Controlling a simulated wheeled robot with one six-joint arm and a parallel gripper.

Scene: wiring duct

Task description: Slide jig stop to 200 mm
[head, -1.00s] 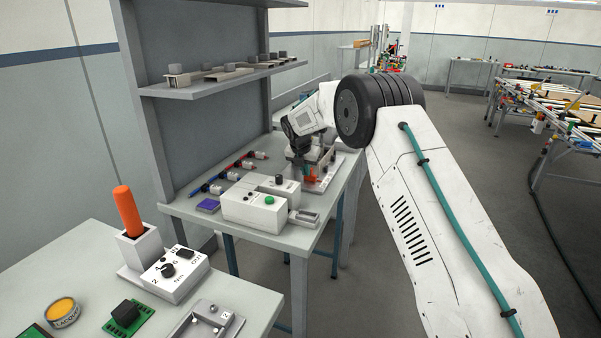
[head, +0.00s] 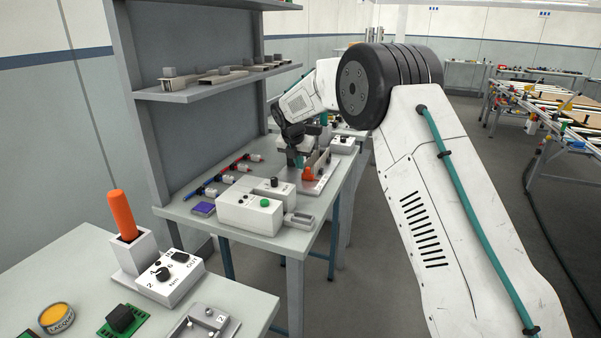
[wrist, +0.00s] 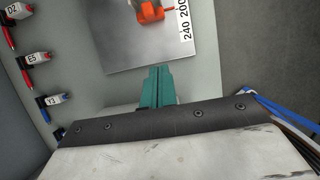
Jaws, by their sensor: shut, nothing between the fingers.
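The orange jig stop (head: 308,174) sits on the metal jig plate (head: 321,181) on the middle bench. In the wrist view the stop (wrist: 149,12) is at the top edge, partly cut off, beside the printed scale (wrist: 184,16), where 200 and 240 can be read. Which mark the stop lines up with I cannot tell. My gripper (wrist: 157,72) has teal fingers, shut and empty, at the plate's near edge and apart from the stop. In the head view my gripper (head: 299,160) is just left of and behind the stop.
Red and blue labelled connectors (wrist: 37,58) lie in a row left of the plate. White boxes (head: 250,210) with knobs and a green button stand in front of the jig. A shelf (head: 215,88) overhangs the bench's back side.

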